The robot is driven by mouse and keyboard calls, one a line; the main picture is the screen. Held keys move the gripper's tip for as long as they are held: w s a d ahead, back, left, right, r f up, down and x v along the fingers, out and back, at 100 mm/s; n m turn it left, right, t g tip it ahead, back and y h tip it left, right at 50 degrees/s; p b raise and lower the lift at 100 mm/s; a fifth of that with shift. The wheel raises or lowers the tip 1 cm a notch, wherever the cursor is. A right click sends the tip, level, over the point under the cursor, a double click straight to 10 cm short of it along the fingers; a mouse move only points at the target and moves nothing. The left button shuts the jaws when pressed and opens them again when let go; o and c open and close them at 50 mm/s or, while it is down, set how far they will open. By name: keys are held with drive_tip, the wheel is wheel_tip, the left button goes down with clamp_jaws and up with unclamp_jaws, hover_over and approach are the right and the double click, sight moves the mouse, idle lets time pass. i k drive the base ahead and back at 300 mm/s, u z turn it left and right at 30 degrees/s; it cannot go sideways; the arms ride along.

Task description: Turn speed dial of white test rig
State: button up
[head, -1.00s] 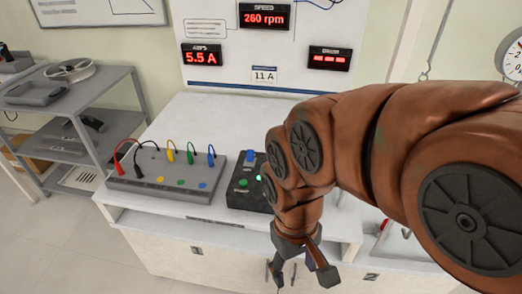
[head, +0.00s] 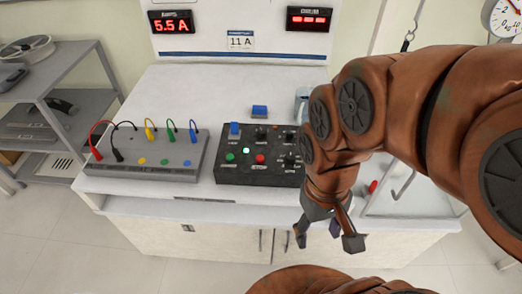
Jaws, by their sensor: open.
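The white test rig (head: 240,92) stands ahead, with a white bench top and an upright panel. A black control box (head: 228,174) sits on the bench. It carries a blue switch, a lit green button, a red button and several small black knobs. One black knob (head: 290,161) is at its right edge, close beside my arm; the labels are too small to read, so I cannot tell which is the speed dial. My gripper (head: 325,240) hangs open and empty in front of the bench edge, below and right of the control box, pointing down and touching nothing.
A grey terminal box (head: 150,178) with coloured cables stands left of the control box. A small blue item (head: 259,111) lies behind it. A tray (head: 410,190) with a red-handled item is on the right. A grey shelf (head: 70,110) stands at the left. Open floor lies in front.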

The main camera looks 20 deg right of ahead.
sight(290, 158)
drive_tip(key=z, duration=2.15)
drive_tip(key=k, duration=1.15)
drive_tip(key=u, duration=2.15)
drive_tip(key=i, duration=0.5)
